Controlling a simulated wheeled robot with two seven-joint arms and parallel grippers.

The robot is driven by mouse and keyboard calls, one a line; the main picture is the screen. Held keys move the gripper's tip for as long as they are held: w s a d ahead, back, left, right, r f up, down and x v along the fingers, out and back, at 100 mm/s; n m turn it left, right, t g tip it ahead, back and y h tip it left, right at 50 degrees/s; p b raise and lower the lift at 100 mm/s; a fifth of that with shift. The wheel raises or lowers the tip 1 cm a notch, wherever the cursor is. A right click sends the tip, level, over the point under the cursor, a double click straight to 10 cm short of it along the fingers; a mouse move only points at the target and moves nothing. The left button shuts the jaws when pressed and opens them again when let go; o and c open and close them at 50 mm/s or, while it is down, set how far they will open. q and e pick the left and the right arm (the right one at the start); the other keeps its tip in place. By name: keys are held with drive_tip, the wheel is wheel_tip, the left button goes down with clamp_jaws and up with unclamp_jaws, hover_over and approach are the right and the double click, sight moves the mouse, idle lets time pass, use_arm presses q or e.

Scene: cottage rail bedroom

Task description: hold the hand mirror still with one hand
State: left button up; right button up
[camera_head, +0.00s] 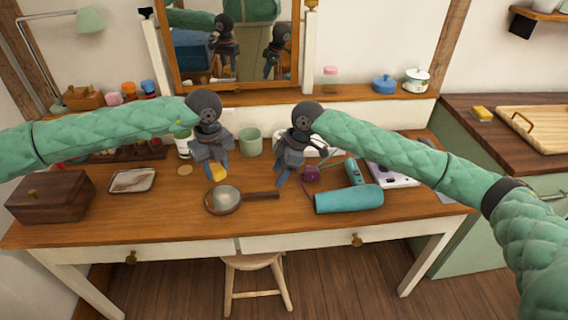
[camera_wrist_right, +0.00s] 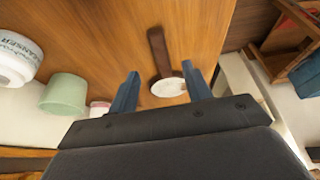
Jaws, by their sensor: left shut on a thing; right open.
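The hand mirror (camera_head: 222,200) lies on the wooden dressing table, its round pale glass to the left and its dark handle (camera_head: 262,195) to the right. My left gripper (camera_head: 216,172) is shut on a small yellow block (camera_head: 218,174), like a sponge, just above the mirror's glass end. My right gripper (camera_head: 282,180) is open and empty above the table, near the handle's end. In the right wrist view the mirror's handle (camera_wrist_right: 157,50) and part of its pale glass (camera_wrist_right: 168,88) show beyond the open fingers (camera_wrist_right: 164,85), apart from them.
A turquoise hair dryer (camera_head: 350,198) and a small purple thing (camera_head: 311,174) lie right of my right gripper. A green cup (camera_head: 250,140) stands behind. A wooden box (camera_head: 50,197) and a small tray (camera_head: 132,180) are at left. The table before the mirror is clear.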

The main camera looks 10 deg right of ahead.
sight(268, 192)
drive_tip(key=x, duration=0.8)
drive_tip(key=shift+f, duration=0.15)
clamp_jaws()
idle(0.8)
